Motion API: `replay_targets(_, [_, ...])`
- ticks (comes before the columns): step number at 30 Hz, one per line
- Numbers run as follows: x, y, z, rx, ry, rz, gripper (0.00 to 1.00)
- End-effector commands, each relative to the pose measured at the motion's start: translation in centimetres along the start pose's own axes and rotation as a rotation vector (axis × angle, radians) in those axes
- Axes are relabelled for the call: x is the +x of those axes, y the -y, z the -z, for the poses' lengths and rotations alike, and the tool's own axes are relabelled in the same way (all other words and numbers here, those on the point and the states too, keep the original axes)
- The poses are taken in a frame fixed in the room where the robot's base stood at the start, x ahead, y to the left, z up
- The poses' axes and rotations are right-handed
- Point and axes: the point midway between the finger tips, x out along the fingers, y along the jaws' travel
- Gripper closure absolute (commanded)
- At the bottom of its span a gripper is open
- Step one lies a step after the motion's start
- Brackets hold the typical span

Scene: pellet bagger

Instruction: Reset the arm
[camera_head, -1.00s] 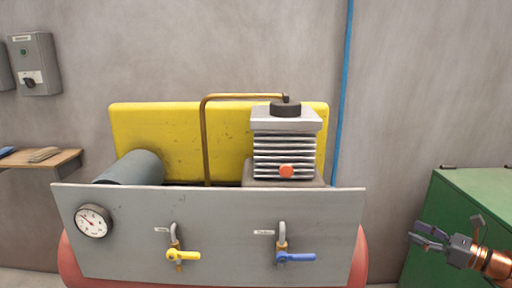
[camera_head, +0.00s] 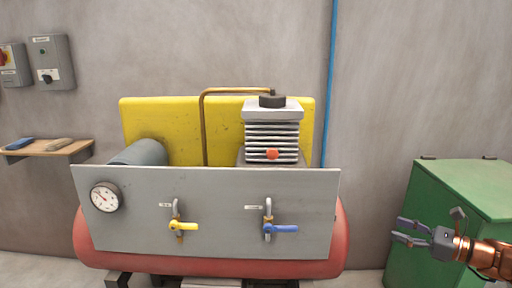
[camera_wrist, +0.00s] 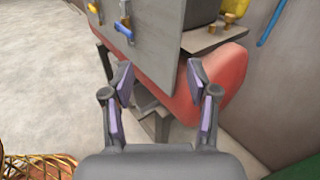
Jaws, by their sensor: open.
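My gripper (camera_head: 400,230) is at the right of the head view, in front of the green cabinet and to the right of the compressor. Its fingers point left and stand apart, with nothing between them. In the wrist view my gripper (camera_wrist: 160,82) also shows open and empty. Beyond its fingers are the red tank (camera_wrist: 207,92) and the grey panel (camera_wrist: 152,45). No contact with either shows.
The compressor's grey panel (camera_head: 120,215) carries a gauge (camera_head: 105,197), a yellow-handled valve (camera_head: 183,226) and a blue-handled valve (camera_head: 282,229). A green cabinet (camera_head: 460,190) stands at right. A wooden shelf (camera_head: 75,149) and switch boxes (camera_head: 52,62) are on the left wall.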

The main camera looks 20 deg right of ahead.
Motion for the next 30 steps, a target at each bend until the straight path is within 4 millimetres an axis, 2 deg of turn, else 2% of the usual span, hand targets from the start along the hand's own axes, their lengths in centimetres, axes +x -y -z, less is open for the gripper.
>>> replay_targets(5, [4.1,-2.7,-1.1,-0.067,-0.039,-0.109,0.41])
replay_targets(8, [6.8,-5.0,-1.6,-0.118,-0.068,-0.191,0.41])
replay_targets(11, [10.1,-8.4,-2.2,-0.187,-0.103,-0.303,0.41])
replay_targets(15, [14.5,-15.0,-2.9,-0.329,-0.164,-0.507,0.41])
replay_targets(18, [16.5,-19.9,-2.8,-0.437,-0.205,-0.655,0.41])
replay_targets(21, [17.7,-24.6,-2.5,-0.549,-0.244,-0.798,0.41])
replay_targets(24, [18.0,-29.0,-2.0,-0.667,-0.277,-0.938,0.41])
replay_targets(30, [16.4,-36.4,-0.5,-0.899,-0.326,-1.216,0.41])
